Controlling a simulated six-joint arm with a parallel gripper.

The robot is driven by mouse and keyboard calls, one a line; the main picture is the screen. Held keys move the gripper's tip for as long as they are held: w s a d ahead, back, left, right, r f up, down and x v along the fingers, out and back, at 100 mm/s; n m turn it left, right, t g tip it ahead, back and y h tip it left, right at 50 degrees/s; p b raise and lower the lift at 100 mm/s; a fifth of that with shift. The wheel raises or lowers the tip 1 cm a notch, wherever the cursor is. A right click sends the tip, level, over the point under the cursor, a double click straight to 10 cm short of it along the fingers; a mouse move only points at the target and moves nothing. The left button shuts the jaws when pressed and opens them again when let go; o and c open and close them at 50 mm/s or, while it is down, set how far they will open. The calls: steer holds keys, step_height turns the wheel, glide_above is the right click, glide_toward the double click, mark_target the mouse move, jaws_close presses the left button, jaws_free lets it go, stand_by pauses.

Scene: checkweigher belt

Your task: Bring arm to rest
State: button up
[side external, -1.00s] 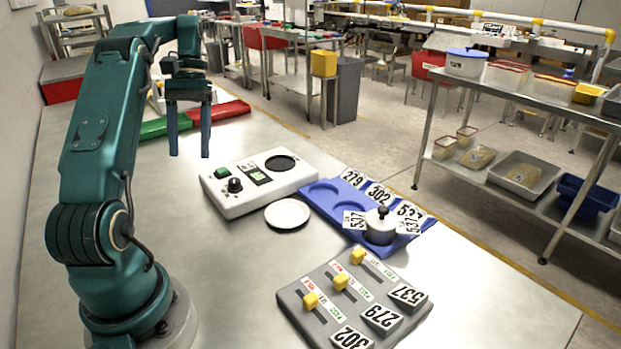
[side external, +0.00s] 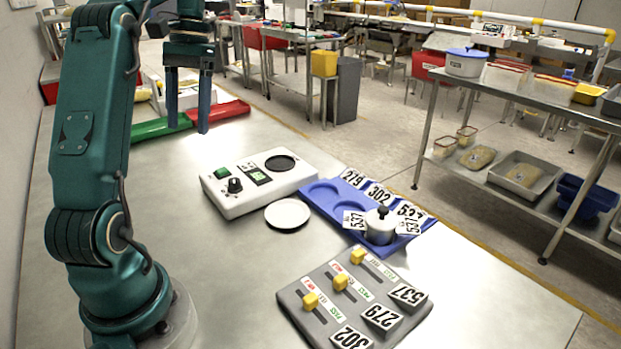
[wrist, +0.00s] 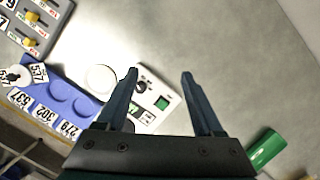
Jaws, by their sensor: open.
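My gripper (side external: 188,128) is open and empty, with its two blue fingers pointing down, raised above the table at the back left in the side view. In the wrist view the white unit (wrist: 172,112) shows partly behind the fingers.
A white disc (side external: 287,214) lies beside the unit. A grey slider panel (side external: 300,290) with number blocks sits in front.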

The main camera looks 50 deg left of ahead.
steer(key=w+d+r+m+t+y, duration=0.1)
steer(key=d+r+m+t, duration=0.15)
steer(key=d, duration=0.45)
steer(key=d+r+m+t+y, duration=0.1)
steer(key=d+m+y, duration=0.15)
steer(key=d, duration=0.55)
steer(key=s+d+f+m+t+h, duration=0.2)
steer(key=d+f+t, duration=0.3)
steer(key=d+f, duration=0.3)
steer(key=shift+s+d, duration=0.45)
steer(key=shift+s, duration=0.3)
